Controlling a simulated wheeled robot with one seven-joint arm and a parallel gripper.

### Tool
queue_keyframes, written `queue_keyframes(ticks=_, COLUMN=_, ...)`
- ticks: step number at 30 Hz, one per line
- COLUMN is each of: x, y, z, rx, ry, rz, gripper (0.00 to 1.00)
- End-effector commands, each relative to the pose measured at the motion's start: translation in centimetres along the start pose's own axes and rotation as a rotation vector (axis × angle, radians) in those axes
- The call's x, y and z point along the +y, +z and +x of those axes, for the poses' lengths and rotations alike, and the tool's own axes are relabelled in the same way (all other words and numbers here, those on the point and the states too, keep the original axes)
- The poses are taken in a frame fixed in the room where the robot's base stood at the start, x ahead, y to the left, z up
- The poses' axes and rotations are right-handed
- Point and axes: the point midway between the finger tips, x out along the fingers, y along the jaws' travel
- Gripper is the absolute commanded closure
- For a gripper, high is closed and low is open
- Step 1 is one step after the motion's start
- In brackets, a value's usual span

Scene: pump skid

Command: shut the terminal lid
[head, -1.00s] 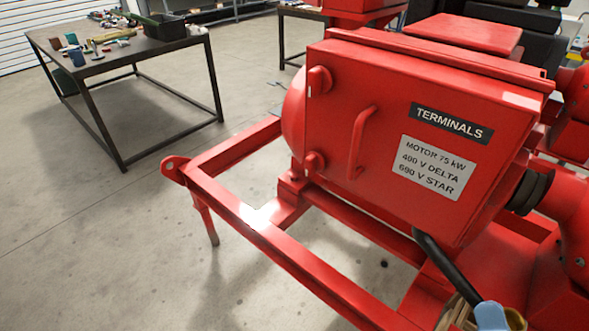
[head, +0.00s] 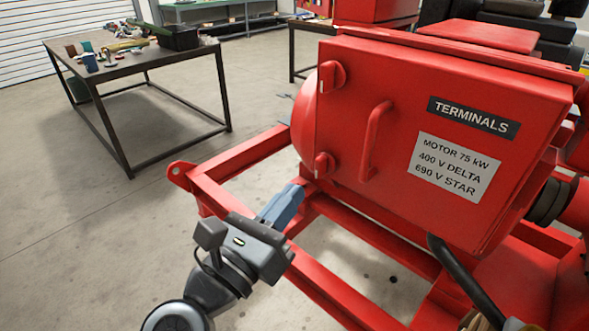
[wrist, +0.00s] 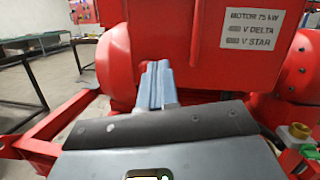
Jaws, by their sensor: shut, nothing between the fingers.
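The red terminal lid (head: 400,210) is the front face of the terminal box, with a TERMINALS label and a motor rating plate. It looks flat against the box. A red bar handle (head: 373,142) stands on its left part. Two red knobs sit at its left edge, an upper one (head: 331,75) and a lower one (head: 324,165). My gripper (head: 297,190) is shut and empty, below and left of the lower knob, over the skid frame. In the wrist view the blue-grey fingers (wrist: 157,80) are together in front of the red box's lower part. The rating plate (wrist: 252,28) shows there too.
Red skid frame rails (head: 235,160) run below and left of the box. A black cable (head: 465,280) leaves the box's underside. A workbench (head: 130,65) with several items stands at the back left. The floor between is clear.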

Motion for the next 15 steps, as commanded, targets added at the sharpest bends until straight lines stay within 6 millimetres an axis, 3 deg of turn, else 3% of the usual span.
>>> queue_keyframes(ticks=1, x=1.8, y=0.2, z=-1.6, rx=0.057, ry=0.018, rz=0.060, gripper=1.00)
queue_keyframes(ticks=3, x=3.3, y=0.1, z=-3.0, rx=0.121, ry=0.030, rz=0.118, gripper=1.00)
queue_keyframes(ticks=7, x=4.8, y=0.2, z=-4.7, rx=0.189, ry=0.041, rz=0.176, gripper=1.00)
queue_keyframes(ticks=11, x=5.1, y=0.2, z=-4.4, rx=0.206, ry=0.042, rz=0.187, gripper=1.00)
queue_keyframes(ticks=15, x=5.1, y=-0.1, z=-2.6, rx=0.205, ry=0.040, rz=0.186, gripper=1.00)
